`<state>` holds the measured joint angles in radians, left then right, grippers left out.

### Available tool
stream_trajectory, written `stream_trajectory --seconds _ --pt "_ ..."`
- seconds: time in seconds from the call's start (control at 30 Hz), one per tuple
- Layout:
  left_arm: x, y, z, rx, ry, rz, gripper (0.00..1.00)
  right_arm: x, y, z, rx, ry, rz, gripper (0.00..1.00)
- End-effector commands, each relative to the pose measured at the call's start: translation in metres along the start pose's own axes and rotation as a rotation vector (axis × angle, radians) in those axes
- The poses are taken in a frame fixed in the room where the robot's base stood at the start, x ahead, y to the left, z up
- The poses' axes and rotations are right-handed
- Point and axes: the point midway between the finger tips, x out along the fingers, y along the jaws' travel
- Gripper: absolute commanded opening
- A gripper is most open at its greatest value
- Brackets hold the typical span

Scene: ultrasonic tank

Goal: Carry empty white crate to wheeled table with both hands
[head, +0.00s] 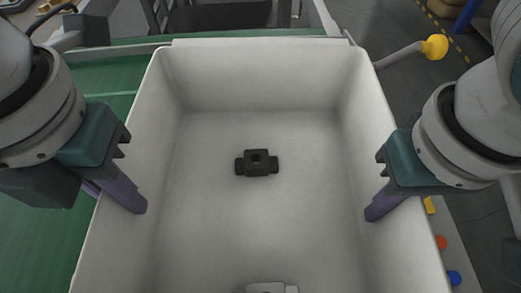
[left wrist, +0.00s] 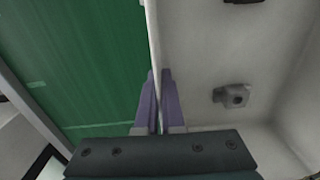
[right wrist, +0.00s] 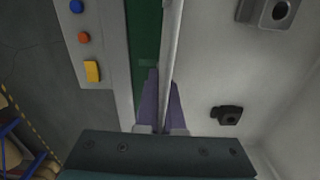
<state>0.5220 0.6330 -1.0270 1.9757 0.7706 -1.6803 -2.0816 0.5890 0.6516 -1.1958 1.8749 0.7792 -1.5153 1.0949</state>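The white crate (head: 270,75) fills the middle of the head view, its open top facing me. It is not empty: a dark part (head: 257,162) lies on its floor, and a light grey part (head: 268,288) shows at the near edge. My left gripper (head: 132,203) is shut on the left wall, one finger inside and one outside; the wall runs between the fingers in the left wrist view (left wrist: 160,100). My right gripper (head: 377,210) grips the right wall the same way, as the right wrist view (right wrist: 164,100) shows. The wheeled table is not clearly identifiable.
A green surface (head: 40,250) lies beneath and left of the crate. A panel with yellow, red and blue buttons (head: 441,242) is at the right. A yellow knob on a bar (head: 434,47) sticks out at the upper right. Grey floor shows beyond.

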Motion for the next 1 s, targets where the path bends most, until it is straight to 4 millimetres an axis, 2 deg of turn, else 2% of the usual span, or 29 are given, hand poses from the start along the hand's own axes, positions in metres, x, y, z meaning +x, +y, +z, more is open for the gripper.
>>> stream_trajectory --seconds 0.73,1.0 --pt "-0.0005 -0.0002 0.0001 0.000 0.000 -0.001 0.00 -0.0004 -0.0001 -0.0001 0.000 0.000 0.000 0.00" --pt "-0.0079 -0.0007 0.0009 0.001 -0.003 -0.003 0.00 -0.0078 -0.0006 -0.0010 0.000 0.003 -0.002 0.00"
